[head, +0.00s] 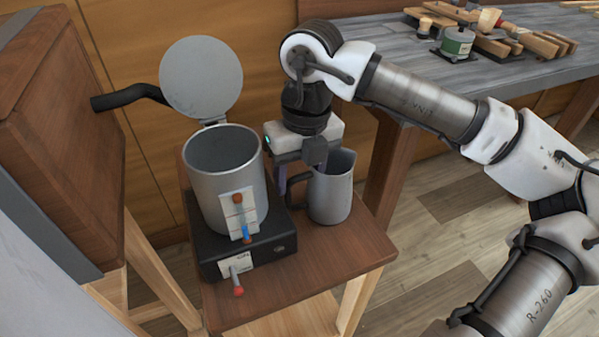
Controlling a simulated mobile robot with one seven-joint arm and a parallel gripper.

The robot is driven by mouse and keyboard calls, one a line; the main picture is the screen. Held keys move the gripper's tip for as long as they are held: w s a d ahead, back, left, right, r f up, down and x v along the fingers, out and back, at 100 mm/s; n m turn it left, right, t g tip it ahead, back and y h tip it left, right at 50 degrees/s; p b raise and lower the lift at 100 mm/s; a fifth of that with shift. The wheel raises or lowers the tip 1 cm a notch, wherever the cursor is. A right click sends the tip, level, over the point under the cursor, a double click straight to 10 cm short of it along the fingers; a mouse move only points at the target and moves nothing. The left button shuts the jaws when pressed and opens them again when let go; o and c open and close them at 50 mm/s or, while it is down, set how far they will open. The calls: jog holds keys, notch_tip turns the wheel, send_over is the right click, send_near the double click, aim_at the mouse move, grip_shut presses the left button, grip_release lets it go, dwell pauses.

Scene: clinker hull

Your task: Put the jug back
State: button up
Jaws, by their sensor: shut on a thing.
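The grey metal jug (334,190) stands upright at the right of a small wooden table, its spout at the top right and its handle on the left. My gripper (296,180) points down at the jug's handle side and is shut on the handle. The fingertips are partly hidden by the gripper body and the jug. The jug's base appears to be on or very near the tabletop; I cannot tell whether it touches.
A metal pot (224,180) with its round lid (201,78) raised stands on a black base (245,248) left of the jug. The small table (330,262) has bare room in front. A workbench (385,50) with tools is behind; a wooden cabinet (60,150) is left.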

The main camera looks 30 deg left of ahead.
jog(key=shift+f, duration=0.2)
jog(key=o, duration=1.5)
jog(key=shift+r, duration=0.15)
jog(key=r, duration=0.8)
jog(key=r+p, duration=0.1)
jog(key=r, duration=0.3)
jog(key=shift+w+d+r, duration=0.1)
jog(key=shift+w+d, duration=0.2)
jog(key=shift+w, duration=0.05)
